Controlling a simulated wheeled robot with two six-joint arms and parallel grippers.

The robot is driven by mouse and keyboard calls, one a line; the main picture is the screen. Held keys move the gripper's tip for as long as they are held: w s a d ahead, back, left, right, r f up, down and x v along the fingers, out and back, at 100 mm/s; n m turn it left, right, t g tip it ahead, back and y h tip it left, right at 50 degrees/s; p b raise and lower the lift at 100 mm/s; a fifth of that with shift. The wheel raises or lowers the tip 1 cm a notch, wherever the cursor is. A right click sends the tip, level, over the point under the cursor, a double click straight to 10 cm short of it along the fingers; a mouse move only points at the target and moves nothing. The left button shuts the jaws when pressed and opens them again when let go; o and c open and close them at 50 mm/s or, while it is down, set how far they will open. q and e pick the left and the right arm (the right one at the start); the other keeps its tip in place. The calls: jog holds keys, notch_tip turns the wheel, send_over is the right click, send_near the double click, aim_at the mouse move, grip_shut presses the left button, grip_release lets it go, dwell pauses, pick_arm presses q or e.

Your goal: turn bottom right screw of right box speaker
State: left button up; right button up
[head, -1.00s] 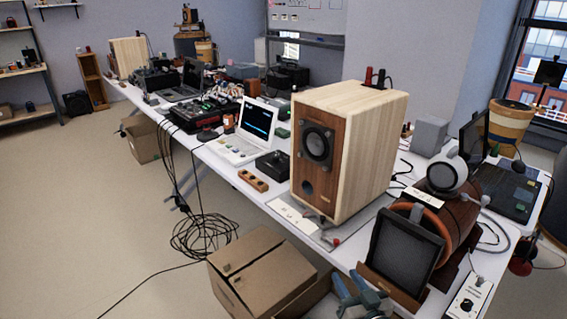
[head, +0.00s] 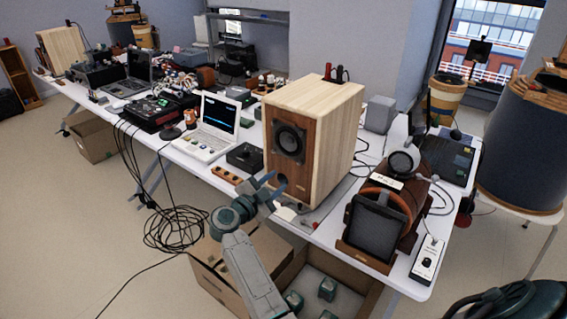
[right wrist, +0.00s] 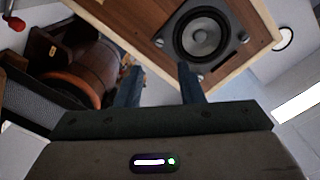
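The right box speaker (head: 330,145) stands on the white table, with pale wood sides and a brown front. Its round dark driver (head: 289,142) faces my right arm; the driver also shows in the right wrist view (right wrist: 203,36). Small bright screw heads (right wrist: 243,37) show around the driver frame there; in the head view they are too small to make out. My right gripper (head: 268,187) is before the lower left of the speaker's front. Its two fingers (right wrist: 160,86) are apart with nothing between them. My left gripper is not in view.
A laptop (head: 212,125) and black box (head: 245,157) are left. An open cardboard box (head: 345,300) is below. Another speaker (head: 62,50) is far left.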

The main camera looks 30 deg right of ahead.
aim_at(299, 163)
jog(key=p+x, duration=0.2)
jog(key=x, duration=0.7)
jog(key=shift+w+d+r, duration=0.1)
jog(key=shift+d, duration=0.25)
jog(key=shift+w+d, duration=0.15)
jog(key=shift+d, duration=0.2)
jog(key=shift+c, duration=0.4)
grip_shut()
